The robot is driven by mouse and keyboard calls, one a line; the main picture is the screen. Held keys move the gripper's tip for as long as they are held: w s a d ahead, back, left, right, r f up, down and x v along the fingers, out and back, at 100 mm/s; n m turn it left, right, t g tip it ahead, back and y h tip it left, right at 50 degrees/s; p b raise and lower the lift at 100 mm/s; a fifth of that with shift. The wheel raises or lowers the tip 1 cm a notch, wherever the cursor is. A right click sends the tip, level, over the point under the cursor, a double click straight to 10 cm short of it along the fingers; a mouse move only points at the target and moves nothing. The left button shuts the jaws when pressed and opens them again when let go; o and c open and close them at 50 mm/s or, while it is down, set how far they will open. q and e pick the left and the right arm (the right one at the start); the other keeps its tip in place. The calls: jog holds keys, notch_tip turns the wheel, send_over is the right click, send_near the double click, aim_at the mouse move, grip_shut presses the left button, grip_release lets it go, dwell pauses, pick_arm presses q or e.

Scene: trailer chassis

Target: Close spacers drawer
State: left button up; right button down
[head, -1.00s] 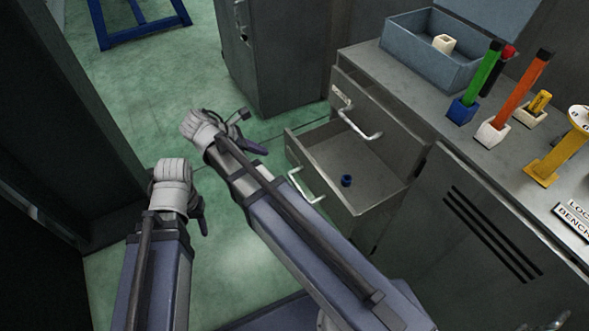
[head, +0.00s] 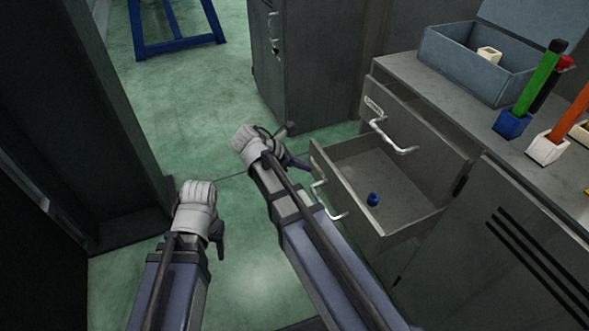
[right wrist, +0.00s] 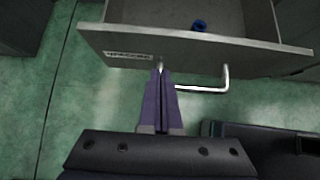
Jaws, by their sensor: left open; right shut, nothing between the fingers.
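The open lower drawer (head: 385,185) sticks out of the grey bench cabinet at the right of the head view. A small blue ring-shaped part (head: 373,199) lies inside it. In the right wrist view the drawer front (right wrist: 190,45) carries a label (right wrist: 128,56), too blurred to read, and a silver bar handle (right wrist: 205,87). My right gripper (head: 300,163) is shut and empty, just in front of the drawer. Its fingertips (right wrist: 160,72) are close to the front, beside the handle's left end; I cannot tell whether they touch. My left gripper (head: 219,240) is apart, over the floor at left.
The bench top holds a blue-grey bin (head: 475,70), a green stick in a blue block (head: 513,124) and an orange stick in a white block (head: 546,150).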

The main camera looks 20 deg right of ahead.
jog(key=d, duration=0.1)
jog(key=d+f, duration=0.1)
jog(key=d, duration=0.3)
jog(key=shift+w+d+f, duration=0.15)
jog(key=shift+w+f, duration=0.1)
pick_arm(q)
jog(key=shift+f, duration=0.75)
pick_arm(e)
jog(key=shift+d, duration=0.1)
pick_arm(q)
jog(key=shift+a, duration=0.1)
pick_arm(e)
jog(key=w+d, duration=0.1)
jog(key=d, duration=1.8)
jog(key=shift+w+d, duration=0.15)
jog(key=shift+w, duration=0.1)
jog(key=shift+d, duration=0.1)
jog(key=shift+r, duration=0.1)
